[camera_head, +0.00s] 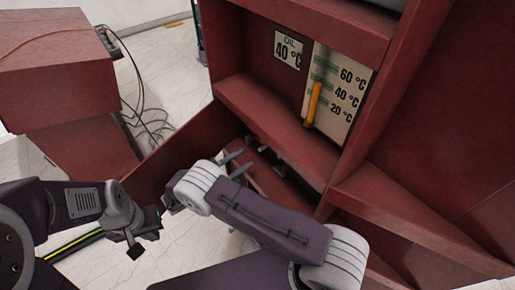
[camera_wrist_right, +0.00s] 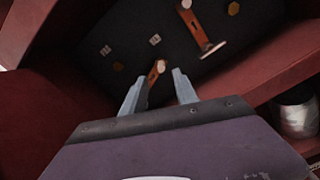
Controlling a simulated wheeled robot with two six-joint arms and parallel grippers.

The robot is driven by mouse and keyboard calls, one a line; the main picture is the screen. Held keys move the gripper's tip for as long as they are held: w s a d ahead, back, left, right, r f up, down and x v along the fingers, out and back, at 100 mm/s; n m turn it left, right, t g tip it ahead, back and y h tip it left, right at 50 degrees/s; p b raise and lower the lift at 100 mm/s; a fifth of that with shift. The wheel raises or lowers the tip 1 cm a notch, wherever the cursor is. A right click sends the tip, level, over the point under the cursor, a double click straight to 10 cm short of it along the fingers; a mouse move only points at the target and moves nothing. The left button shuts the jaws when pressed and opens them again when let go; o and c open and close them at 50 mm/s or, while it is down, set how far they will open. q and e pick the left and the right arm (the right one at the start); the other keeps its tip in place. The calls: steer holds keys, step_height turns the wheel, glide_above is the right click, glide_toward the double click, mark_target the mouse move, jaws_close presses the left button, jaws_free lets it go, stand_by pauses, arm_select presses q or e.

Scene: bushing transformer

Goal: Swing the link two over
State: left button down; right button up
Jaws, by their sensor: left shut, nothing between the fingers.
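In the right wrist view, a copper-coloured link (camera_wrist_right: 154,74) with a pale round end stands out from a dark panel (camera_wrist_right: 90,28). A second copper bar (camera_wrist_right: 197,30) with pale ends is farther up to the right. My right gripper (camera_wrist_right: 157,82) is open, its fingers on either side of the nearer link in the picture; I cannot tell whether they touch it. In the head view, my right gripper (camera_head: 241,162) reaches into the lower opening of the red cabinet, where the links are hidden. My left gripper (camera_head: 152,226) is shut and empty, outside the cabinet.
The panel carries small white labels (camera_wrist_right: 155,40) and orange hexagons (camera_wrist_right: 234,8). Red cabinet walls (camera_head: 272,115) closely surround the opening. Above is an oil gauge (camera_head: 330,95) with an orange pointer (camera_head: 312,104). Loose cables (camera_head: 140,110) lie beside a red box (camera_head: 60,85) at left.

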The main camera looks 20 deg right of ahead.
mark_target(261, 148)
steer(key=x, duration=0.8)
steer(key=shift+f, duration=0.1)
steer(key=shift+s, duration=0.1)
jaws_close()
stand_by(0.9)
